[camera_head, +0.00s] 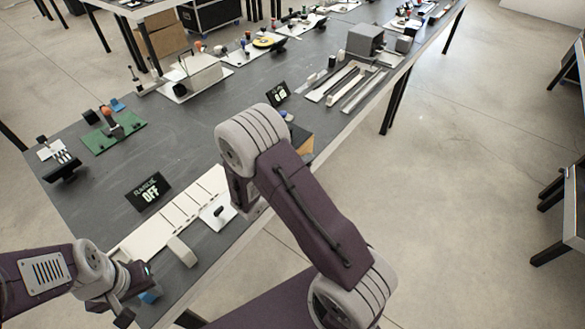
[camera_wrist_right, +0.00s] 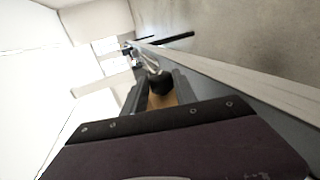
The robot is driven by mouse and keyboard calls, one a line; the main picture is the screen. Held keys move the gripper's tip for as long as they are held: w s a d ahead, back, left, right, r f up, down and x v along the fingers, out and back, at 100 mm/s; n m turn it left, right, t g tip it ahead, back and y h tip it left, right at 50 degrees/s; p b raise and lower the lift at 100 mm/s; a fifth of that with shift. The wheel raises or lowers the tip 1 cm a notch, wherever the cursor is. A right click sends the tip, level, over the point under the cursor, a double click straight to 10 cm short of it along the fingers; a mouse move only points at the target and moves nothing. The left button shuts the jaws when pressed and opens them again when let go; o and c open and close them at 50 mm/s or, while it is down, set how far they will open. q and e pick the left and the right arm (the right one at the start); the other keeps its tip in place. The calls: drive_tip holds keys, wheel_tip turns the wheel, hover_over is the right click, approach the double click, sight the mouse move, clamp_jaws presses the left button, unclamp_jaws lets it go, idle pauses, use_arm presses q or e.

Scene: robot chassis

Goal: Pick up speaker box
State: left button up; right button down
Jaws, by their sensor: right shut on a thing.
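A dark-topped box with a tan wooden side (camera_head: 304,146), which looks like the speaker box, is at the table's near edge, partly hidden behind my right arm. In the right wrist view, my right gripper (camera_wrist_right: 165,88) is shut with a tan piece (camera_wrist_right: 168,99) and a dark rounded part between its fingers. Most of the held thing is hidden, and my right arm hides this gripper in the head view. My left gripper (camera_head: 132,296) is at the lower left, near the table's front edge by a small blue thing (camera_head: 150,297). Its opening is unclear.
The long grey table (camera_head: 200,120) carries a white slotted tray (camera_head: 175,215), a black "OFF" sign (camera_head: 148,191), a green board (camera_head: 114,133) and a grey machine (camera_head: 365,40). Several other devices stand farther back. Open floor lies to the right.

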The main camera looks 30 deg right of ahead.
use_arm(q)
drive_tip(key=shift+f, duration=0.25)
use_arm(e)
drive_tip(key=s+d+r, duration=0.4)
drive_tip(key=shift+s+d, duration=0.2)
drive_tip(key=shift+s, duration=0.1)
idle(1.0)
